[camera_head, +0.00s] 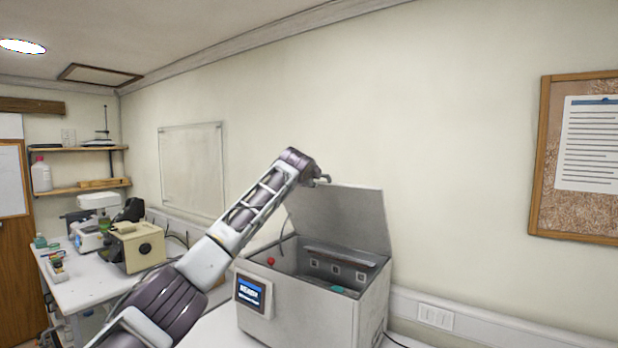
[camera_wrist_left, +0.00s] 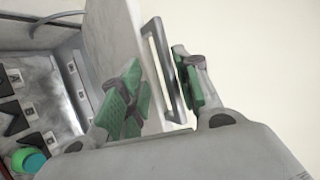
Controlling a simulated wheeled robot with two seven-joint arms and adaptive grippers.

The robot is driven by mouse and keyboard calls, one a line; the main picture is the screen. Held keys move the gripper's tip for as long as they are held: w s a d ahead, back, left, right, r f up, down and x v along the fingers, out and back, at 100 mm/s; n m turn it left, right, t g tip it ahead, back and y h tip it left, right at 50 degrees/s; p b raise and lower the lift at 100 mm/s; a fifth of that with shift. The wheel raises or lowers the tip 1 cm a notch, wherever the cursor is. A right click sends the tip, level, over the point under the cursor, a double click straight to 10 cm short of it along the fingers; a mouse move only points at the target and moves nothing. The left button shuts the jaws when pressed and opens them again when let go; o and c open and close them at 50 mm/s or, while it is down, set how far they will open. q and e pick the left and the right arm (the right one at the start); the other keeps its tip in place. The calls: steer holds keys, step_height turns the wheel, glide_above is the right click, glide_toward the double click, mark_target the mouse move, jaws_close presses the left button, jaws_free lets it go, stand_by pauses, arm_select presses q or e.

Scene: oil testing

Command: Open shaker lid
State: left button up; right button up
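The shaker (camera_head: 300,315) is a grey box with a lit display on its front left. Its lid (camera_head: 340,220) stands raised and tilted back, so the inside shows. My left gripper (camera_head: 322,180) is at the lid's upper left edge, small in the head view. In the left wrist view, its green-padded fingers (camera_wrist_left: 160,92) are apart, one on each side of the lid's metal handle (camera_wrist_left: 164,65). The right finger is close to the handle bar; I cannot tell whether it touches. The lid panel (camera_wrist_left: 118,35) shows behind the left finger. My right gripper is not in view.
Inside the shaker are dark clamps and a green-capped vessel (camera_wrist_left: 28,160). A red knob (camera_head: 270,261) sits at its left rim. A side bench (camera_head: 90,290) with instruments stands at the left. The wall behind the lid is bare.

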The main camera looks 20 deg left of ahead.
arm_select(q)
steer(key=shift+s, duration=0.25)
steer(key=v, duration=1.1)
steer(key=shift+s, duration=0.25)
stand_by(0.4)
steer(key=shift+d+r, duration=0.1)
stand_by(1.0)
stand_by(0.4)
